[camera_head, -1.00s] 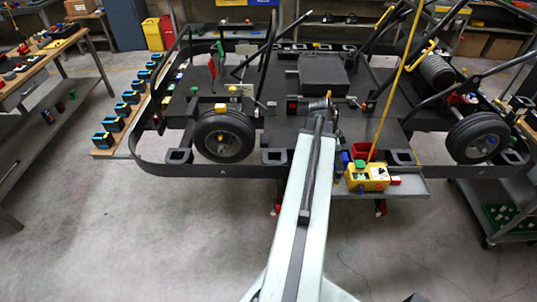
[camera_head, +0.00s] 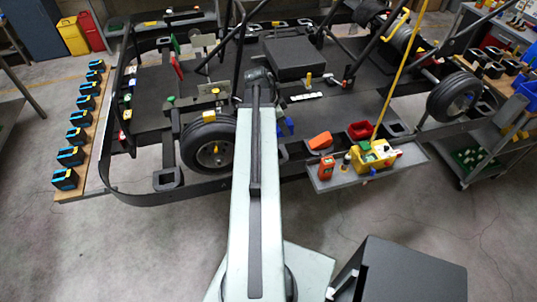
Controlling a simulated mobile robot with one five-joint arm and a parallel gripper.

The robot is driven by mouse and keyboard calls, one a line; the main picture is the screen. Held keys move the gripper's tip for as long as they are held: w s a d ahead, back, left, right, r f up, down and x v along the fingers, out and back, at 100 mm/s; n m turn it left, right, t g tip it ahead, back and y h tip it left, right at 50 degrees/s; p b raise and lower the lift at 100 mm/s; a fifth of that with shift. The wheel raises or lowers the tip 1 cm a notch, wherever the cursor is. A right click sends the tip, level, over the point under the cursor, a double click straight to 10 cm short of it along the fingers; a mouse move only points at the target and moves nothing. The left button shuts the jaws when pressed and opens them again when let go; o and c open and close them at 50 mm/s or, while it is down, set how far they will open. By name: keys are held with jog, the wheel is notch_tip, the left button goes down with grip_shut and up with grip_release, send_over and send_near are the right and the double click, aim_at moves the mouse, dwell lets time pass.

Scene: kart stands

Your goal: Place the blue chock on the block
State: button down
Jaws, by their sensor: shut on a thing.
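A small blue piece (camera_head: 286,127), which I take as the blue chock, shows just right of my arm, above the kart's near edge. It sits in the same place beside my arm in both frames, so it moves with it. My gripper is mostly hidden behind my arm; its fingers cannot be made out. It is shut on the blue chock. The kart's left wheel (camera_head: 208,147) is left of my arm, with a small yellow piece (camera_head: 209,115) on top. I cannot tell which thing is the block.
Black kart tubes (camera_head: 205,188) surround the work area. A plank (camera_head: 88,165) of several black-and-blue blocks stands left.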

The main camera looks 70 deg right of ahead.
aim_at(281, 133)
jog(key=f+b, duration=0.4)
jog(key=shift+w, duration=0.3)
notch_tip(281, 133, down, 10)
jog(key=b, duration=1)
jog(key=shift+s, duration=0.15)
jog(key=shift+r, duration=0.2)
jog(key=shift+f, duration=0.2)
jog(key=c, duration=0.8)
grip_release()
jog(key=shift+o, duration=0.2)
jog(key=shift+r, duration=0.15)
